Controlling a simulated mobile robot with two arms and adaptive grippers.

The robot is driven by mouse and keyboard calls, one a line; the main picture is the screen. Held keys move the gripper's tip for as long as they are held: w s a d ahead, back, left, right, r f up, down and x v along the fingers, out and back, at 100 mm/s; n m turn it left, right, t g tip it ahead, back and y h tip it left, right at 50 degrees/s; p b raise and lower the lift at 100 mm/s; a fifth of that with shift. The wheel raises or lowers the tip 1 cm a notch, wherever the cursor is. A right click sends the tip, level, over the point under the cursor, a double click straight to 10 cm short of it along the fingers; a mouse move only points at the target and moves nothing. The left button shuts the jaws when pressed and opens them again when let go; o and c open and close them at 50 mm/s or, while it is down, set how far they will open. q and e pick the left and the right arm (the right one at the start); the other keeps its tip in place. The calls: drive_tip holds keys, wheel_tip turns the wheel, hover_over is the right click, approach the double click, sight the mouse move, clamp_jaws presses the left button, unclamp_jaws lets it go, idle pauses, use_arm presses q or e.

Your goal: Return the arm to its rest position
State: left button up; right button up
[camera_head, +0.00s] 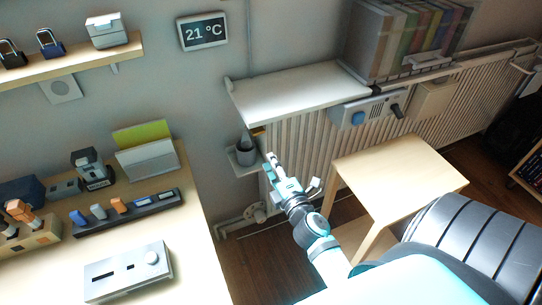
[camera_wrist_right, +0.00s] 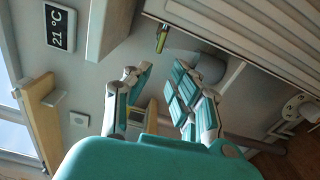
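My right arm reaches up from the bottom of the head view, beside a wooden stool and in front of the radiator. Its right gripper (camera_head: 284,172) is in the air near a small wall shelf. In the right wrist view the two fingers of the right gripper (camera_wrist_right: 160,88) stand apart, with nothing visible between them. My left gripper is not in view.
A small shelf (camera_head: 246,168) holding a dark cup (camera_head: 244,146) is close to the gripper. A white ledge (camera_head: 300,95) sits above the radiator (camera_head: 300,140). The wooden stool (camera_head: 395,170) stands right of my arm. A cluttered desk (camera_head: 200,255) is at left.

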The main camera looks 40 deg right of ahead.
idle(0.3)
drive_tip(key=s+a+f+m+g+y+p, duration=0.1)
drive_tip(key=s+a+f+m+g, duration=0.15)
drive_tip(key=f, duration=0.65)
drive_tip(key=s+a+f+m+g+y+p, duration=0.1)
drive_tip(key=s+a+f+m+g, duration=0.2)
drive_tip(key=f, duration=0.7)
drive_tip(key=s+a+f+m+g+y+p, duration=0.15)
drive_tip(key=s+f, duration=0.25)
drive_tip(key=f, duration=0.5)
drive_tip(key=s+a+f+m+g, duration=0.1)
drive_tip(key=s+f, duration=0.4)
drive_tip(key=s, duration=0.5)
drive_tip(key=s+a+f+m+g+p, duration=0.1)
drive_tip(key=s+f+m+g, duration=0.2)
drive_tip(key=s, duration=0.7)
drive_tip(key=s+a+f+m+g+p, duration=0.1)
drive_tip(key=s+f+m+g, duration=0.1)
drive_tip(key=s+f+g, duration=0.3)
drive_tip(key=s+f, duration=0.3)
drive_tip(key=s, duration=0.2)
drive_tip(key=shift+s+m+g, duration=0.3)
drive_tip(key=shift+m, duration=0.1)
